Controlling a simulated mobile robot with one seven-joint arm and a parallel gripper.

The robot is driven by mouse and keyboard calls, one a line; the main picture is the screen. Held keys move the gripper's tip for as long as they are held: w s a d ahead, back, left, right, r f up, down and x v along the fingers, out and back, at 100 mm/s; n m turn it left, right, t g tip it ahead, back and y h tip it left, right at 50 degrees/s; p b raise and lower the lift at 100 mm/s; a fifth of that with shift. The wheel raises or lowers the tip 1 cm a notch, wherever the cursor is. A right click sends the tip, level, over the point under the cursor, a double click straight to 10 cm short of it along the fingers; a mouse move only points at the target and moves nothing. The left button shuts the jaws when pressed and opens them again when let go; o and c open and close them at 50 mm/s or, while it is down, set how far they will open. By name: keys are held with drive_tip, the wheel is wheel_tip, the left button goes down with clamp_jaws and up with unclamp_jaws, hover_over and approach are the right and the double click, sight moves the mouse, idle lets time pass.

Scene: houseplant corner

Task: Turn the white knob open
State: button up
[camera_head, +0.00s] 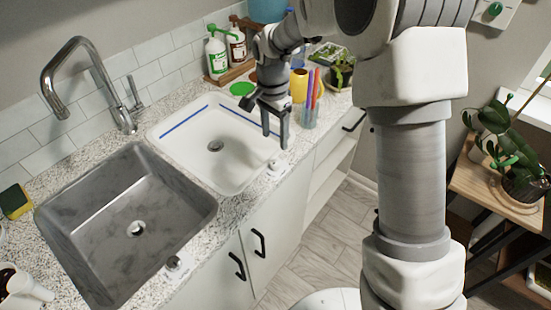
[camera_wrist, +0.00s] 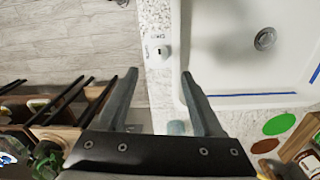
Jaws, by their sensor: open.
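A small white knob (camera_head: 277,165) sits on the speckled counter's front strip, beside the white basin (camera_head: 178,140). In the wrist view the knob (camera_wrist: 163,51) shows a dark spot and has small lettering beside it that I cannot read surely. My gripper (camera_head: 275,142) points down above the knob, fingers spread and empty. In the wrist view the knob appears just beyond and between the fingertips of my gripper (camera_wrist: 160,74), apart from both. A second small knob (camera_head: 174,263) sits on the counter in front of the grey sink (camera_head: 105,215).
A clear cup of coloured pens (camera_head: 308,105) stands close behind my gripper. A tall faucet (camera_head: 95,75) rises at the left. The floor in front of the cabinets is clear.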

sight(276, 162)
wheel_tip(276, 162, down, 9)
drive_tip(key=shift+s+d+f, duration=0.1)
drive_tip(key=shift+d+f, duration=0.05)
clamp_jaws()
idle(0.5)
